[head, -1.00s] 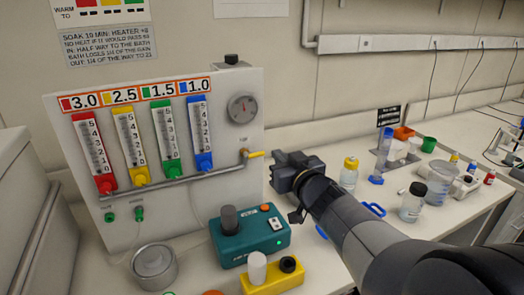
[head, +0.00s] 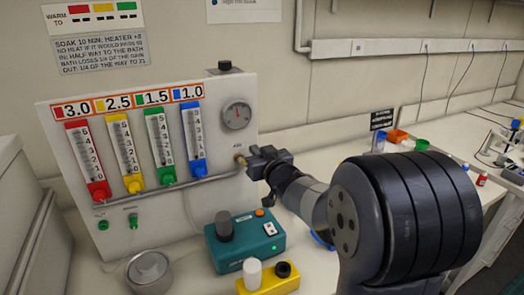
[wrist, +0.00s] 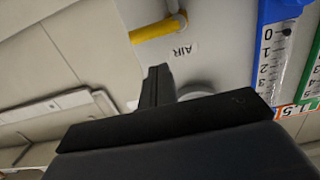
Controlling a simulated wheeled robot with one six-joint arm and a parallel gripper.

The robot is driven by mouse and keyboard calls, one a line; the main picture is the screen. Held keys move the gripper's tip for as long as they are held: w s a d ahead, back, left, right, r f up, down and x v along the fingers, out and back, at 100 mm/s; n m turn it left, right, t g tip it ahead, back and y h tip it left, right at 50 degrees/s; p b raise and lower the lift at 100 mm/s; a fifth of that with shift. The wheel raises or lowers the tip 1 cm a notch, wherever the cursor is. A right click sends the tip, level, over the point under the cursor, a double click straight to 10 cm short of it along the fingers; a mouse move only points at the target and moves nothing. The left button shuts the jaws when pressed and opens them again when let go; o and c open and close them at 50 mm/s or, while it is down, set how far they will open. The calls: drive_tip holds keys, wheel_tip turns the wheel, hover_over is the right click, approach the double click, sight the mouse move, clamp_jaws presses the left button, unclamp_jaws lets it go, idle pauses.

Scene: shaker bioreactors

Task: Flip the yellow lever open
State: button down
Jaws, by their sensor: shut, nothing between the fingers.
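The yellow lever (wrist: 160,28) shows at the top of the wrist view, beside the "AIR" label (wrist: 183,50) on the white panel. In the head view, my gripper (head: 248,160) is at the right edge of the panel (head: 222,185), by the brass valve fitting (head: 239,158) at the pipe's end. It hides the lever there.
Flow tubes with red, yellow, green and blue fittings stand left on the panel; the blue tube (head: 194,140) is nearest. A round gauge (head: 237,115) is above the valve. A teal device (head: 245,243) and a yellow block (head: 268,281) stand below on the bench.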

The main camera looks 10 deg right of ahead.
drive_tip(key=shift+w+f, duration=0.2)
drive_tip(key=shift+f, duration=0.9)
drive_tip(key=shift+d+f+m+p, duration=0.15)
drive_tip(key=shift+f+m+p, duration=0.15)
drive_tip(key=shift+m, duration=0.6)
drive_tip(key=f+m, duration=0.1)
drive_tip(key=m, duration=0.3)
drive_tip(key=f+m, duration=0.2)
drive_tip(key=m, duration=0.3)
drive_tip(key=f+m+y, duration=0.1)
drive_tip(key=m, duration=0.3)
drive_tip(key=shift+a+f+m, duration=0.2)
drive_tip(key=shift+a+m, duration=0.1)
drive_tip(key=shift+a, duration=0.1)
